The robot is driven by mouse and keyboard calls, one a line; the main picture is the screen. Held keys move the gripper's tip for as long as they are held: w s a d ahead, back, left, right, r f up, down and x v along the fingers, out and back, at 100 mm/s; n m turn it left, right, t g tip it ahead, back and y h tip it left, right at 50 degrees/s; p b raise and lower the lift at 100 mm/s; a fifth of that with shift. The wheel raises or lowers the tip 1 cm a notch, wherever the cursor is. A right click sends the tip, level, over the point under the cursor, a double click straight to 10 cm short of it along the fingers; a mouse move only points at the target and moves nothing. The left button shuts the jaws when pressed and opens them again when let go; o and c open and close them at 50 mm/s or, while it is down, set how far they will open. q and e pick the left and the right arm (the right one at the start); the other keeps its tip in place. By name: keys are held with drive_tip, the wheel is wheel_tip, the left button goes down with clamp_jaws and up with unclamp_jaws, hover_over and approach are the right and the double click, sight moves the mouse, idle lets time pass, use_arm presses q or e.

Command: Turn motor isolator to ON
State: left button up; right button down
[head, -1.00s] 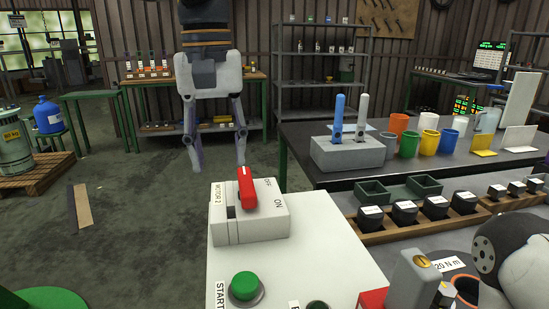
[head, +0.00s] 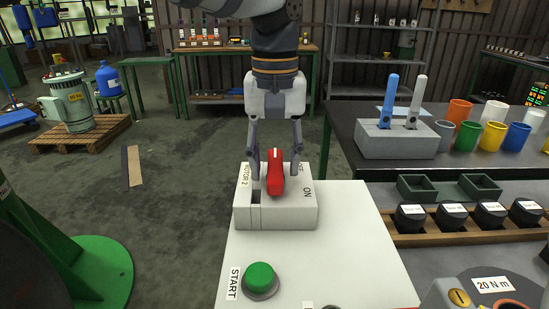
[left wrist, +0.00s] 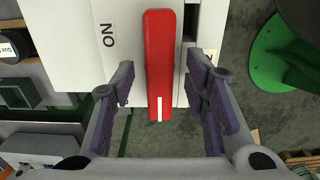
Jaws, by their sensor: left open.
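The motor isolator is a pale box (head: 246,214) marked MOTOR 2, with a red rotary handle (head: 275,178) on top. The handle's white-marked end points to the far side, and the ON label (head: 307,192) is to its right. The OFF label is partly hidden behind a finger of my left gripper (head: 275,172). That gripper reaches down from above at the far edge of the box, open, with a finger on each side of the handle. In the left wrist view, the red handle (left wrist: 159,60) lies between the open fingers (left wrist: 158,85), with gaps on both sides.
The isolator sits on a white panel (head: 355,235) with a green START button (head: 260,277) near its front. A grey block (head: 392,140) holding a blue and a white tool stands on the dark table at right. A wooden rack (head: 460,235) of black parts lies nearer.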

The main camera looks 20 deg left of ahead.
use_arm(q)
clamp_jaws()
drive_tip(key=shift+m, duration=0.3)
drive_tip(key=m, duration=1.7)
drive_tip(key=shift+m, duration=0.3)
idle(0.6)
unclamp_jaws()
